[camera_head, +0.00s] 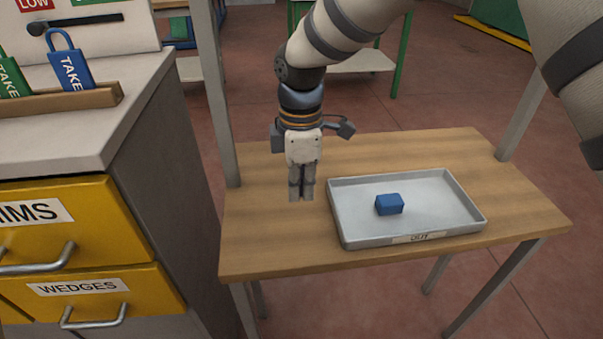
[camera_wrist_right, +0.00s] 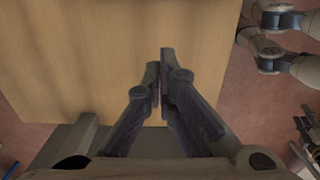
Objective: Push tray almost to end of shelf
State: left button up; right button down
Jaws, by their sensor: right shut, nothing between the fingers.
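A grey metal tray (camera_head: 440,208) with a low rim and a label on its front lies on the wooden shelf (camera_head: 270,250), right of its middle. A blue block (camera_head: 389,204) lies inside the tray. My right gripper (camera_head: 301,198) points down just left of the tray's left wall, over the shelf. Its fingers are shut and empty. A narrow gap seems to separate the fingers from the tray. In the right wrist view the shut fingers (camera_wrist_right: 164,85) show over bare wood, and the tray is not visible there.
Bare shelf shows right of the tray up to the right edge. A metal post (camera_head: 213,90) rises at the shelf's left rear. A cabinet with yellow drawers (camera_head: 100,292) stands to the left, with blue (camera_head: 72,72) and green (camera_head: 12,78) padlocks on top.

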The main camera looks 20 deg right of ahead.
aim_at(320, 219)
notch_tip(320, 219, down, 6)
jog(key=shift+f, duration=0.15)
jog(key=d, duration=0.3)
jog(key=shift+s+d+r, duration=0.4)
jog(key=shift+f, duration=0.1)
